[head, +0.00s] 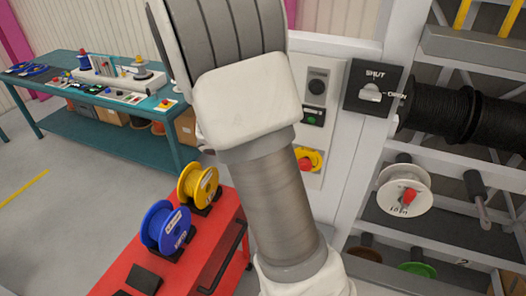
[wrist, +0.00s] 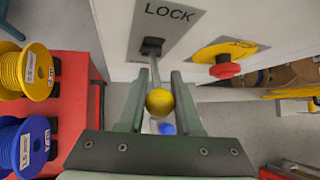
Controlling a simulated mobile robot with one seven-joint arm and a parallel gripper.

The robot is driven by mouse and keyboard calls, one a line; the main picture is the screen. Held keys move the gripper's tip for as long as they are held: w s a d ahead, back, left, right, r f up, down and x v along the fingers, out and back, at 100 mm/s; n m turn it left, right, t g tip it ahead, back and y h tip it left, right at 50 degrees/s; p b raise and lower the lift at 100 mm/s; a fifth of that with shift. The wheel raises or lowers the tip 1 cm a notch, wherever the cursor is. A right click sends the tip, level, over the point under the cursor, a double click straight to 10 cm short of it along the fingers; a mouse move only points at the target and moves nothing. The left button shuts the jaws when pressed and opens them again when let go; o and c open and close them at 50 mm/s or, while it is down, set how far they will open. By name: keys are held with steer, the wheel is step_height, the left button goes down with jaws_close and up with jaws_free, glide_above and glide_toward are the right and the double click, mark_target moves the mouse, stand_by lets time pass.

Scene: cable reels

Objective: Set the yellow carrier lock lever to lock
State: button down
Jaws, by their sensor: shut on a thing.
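The carrier lock lever (wrist: 159,102) shows in the wrist view as a yellow ball on a thin metal rod. The rod runs from a black pivot (wrist: 152,46) on a grey plate (wrist: 172,22) down the picture toward me. The word LOCK is printed on the plate above the pivot, on the side away from the ball. My gripper (wrist: 160,88) has one finger on each side of the yellow ball and is shut on it. In the head view my arm covers the lever and my gripper.
A round yellow plate with a red knob (wrist: 225,70) is close right of the lever. A red cart (head: 217,225) carries a yellow reel (head: 197,184) and a blue reel (head: 164,227). A reel rack (head: 450,249) stands at right, a teal bench (head: 110,126) at back left.

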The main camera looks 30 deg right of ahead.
steer(key=shift+r, duration=0.1)
stand_by(0.3)
steer(key=c, duration=0.9)
jaws_free()
steer(key=shift+o, duration=0.2)
steer(key=v, duration=1.7)
steer(key=shift+r, duration=0.3)
